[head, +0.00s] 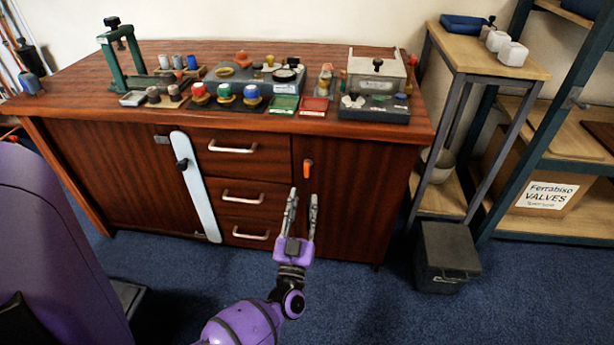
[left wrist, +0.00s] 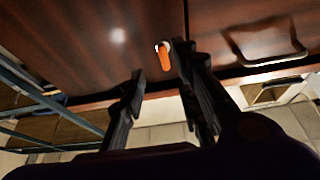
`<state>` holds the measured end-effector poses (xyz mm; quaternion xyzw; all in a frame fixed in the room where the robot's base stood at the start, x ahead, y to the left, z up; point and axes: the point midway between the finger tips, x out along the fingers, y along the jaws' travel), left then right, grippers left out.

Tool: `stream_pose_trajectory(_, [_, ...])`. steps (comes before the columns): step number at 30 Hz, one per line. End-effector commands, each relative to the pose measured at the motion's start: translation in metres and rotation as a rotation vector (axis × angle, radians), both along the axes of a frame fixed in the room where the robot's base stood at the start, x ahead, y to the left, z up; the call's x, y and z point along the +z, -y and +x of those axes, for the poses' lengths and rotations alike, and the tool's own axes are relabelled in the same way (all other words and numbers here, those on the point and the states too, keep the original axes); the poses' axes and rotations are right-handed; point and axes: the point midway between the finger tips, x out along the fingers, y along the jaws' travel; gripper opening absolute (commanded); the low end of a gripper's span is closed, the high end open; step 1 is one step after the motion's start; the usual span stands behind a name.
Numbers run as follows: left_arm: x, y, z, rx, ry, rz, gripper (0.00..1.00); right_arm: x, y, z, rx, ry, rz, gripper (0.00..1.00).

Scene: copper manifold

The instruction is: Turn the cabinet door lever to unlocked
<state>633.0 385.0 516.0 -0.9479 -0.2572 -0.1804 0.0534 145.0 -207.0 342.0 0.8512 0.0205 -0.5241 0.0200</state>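The orange cabinet door lever (head: 308,168) sits on a pale mount near the upper left corner of the right-hand dark wood cabinet door (head: 345,195). In the head view its handle hangs roughly straight down. The lever (left wrist: 165,58) also shows in the left wrist view, ahead of and roughly between the finger ends. My left gripper (head: 303,194) is open and empty, just below and in front of the lever. Its two dark fingers (left wrist: 168,82) are spread apart in the left wrist view, and I see no contact with the lever. My right gripper is not in view.
Drawers with metal handles (head: 241,196) are left of the door. The worktop (head: 75,85) carries many devices. A dark bin (head: 446,258) and shelving stand right. Blue carpet lies in front.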

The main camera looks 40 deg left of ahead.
Motion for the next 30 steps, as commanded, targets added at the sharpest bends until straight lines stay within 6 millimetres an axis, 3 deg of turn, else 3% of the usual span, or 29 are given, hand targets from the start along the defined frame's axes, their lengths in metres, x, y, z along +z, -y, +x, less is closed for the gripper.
stream_pose_trajectory(16, [0.030,-0.038,0.058,0.020,0.016,0.003,0.30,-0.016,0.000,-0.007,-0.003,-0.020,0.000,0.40])
stream_pose_trajectory(27, [0.034,-0.042,0.064,0.019,0.015,0.001,0.30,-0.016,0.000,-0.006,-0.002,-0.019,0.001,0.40])
stream_pose_trajectory(30, [0.034,-0.041,0.063,0.019,0.015,0.001,0.18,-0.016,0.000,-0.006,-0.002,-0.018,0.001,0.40])
